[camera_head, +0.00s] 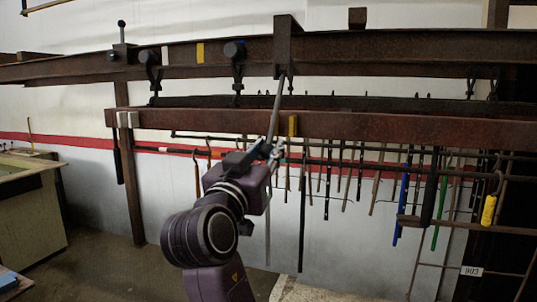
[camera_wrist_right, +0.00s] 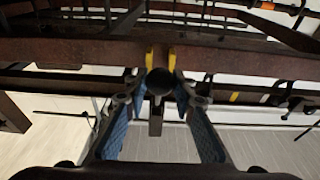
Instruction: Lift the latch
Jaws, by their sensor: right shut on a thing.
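The latch (camera_head: 276,108) is a thin grey bar that hangs, slightly tilted, from a rusty bracket on the upper rail (camera_head: 400,47). Its lower part passes in front of the lower rail (camera_head: 400,128). My right gripper (camera_head: 270,152) is shut on the latch near its lower end, just below the lower rail. In the right wrist view, a dark round end of the latch (camera_wrist_right: 160,82) shows between the fingertips of the right gripper (camera_wrist_right: 162,97), which has blue pads. The gripper hides part of the bar. My left gripper is not in view.
Many rods and tools hang along the wall behind, among them a blue rod (camera_head: 403,195) and a yellow-handled tool (camera_head: 489,210). A workbench (camera_head: 30,210) stands at the left. The floor between the bench and my arm looks clear.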

